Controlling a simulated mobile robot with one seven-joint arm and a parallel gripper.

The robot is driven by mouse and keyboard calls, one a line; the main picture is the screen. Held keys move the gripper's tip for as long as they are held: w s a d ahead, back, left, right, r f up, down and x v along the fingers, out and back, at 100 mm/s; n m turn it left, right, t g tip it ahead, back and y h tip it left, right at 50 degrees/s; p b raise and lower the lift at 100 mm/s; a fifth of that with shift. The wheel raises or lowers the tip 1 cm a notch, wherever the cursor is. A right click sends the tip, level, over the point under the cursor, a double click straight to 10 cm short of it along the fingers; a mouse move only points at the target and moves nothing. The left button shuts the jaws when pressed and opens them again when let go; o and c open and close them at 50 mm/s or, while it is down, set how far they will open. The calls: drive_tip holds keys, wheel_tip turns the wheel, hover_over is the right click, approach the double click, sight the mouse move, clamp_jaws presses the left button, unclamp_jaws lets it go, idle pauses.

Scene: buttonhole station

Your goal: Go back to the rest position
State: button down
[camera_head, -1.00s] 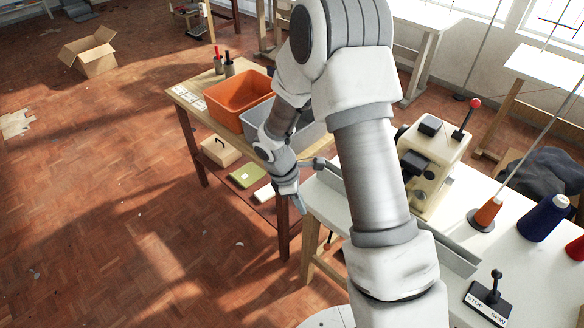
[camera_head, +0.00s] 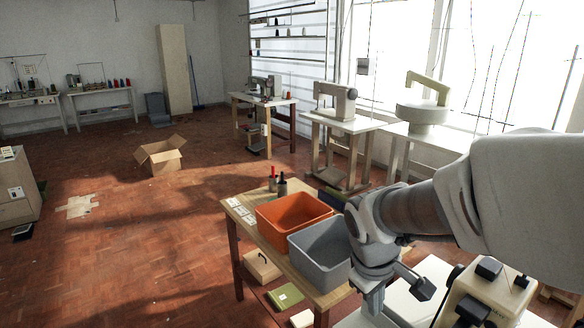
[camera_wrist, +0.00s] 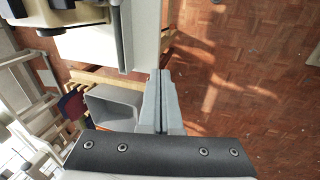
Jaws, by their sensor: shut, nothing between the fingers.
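My gripper (camera_wrist: 161,95) is shut and empty in the wrist view, with its two fingers pressed together. In the head view my gripper (camera_head: 373,300) points down in front of the white sewing table, just right of the grey bin (camera_head: 319,272). The grey bin looks empty. It also shows in the wrist view (camera_wrist: 112,108), just left of my fingers. How far my fingertips are from the bin or the table edge I cannot tell.
An orange bin (camera_head: 270,238) stands beside the grey one on a wooden table (camera_head: 234,212). A cream machine (camera_head: 482,295) stands on the white table at lower right. An open cardboard box (camera_head: 161,158) lies on the floor. The parquet floor (camera_head: 110,250) at left is largely clear.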

drive_tip(key=s+a+r+m+t+y, duration=0.1)
drive_tip(key=s+r+m+t+y, duration=0.1)
drive_tip(key=s+r+m, duration=0.4)
drive_tip(key=shift+s+r+m+t, duration=0.55)
drive_tip(key=shift+s+r, duration=0.9)
drive_tip(key=shift+s, duration=1.7)
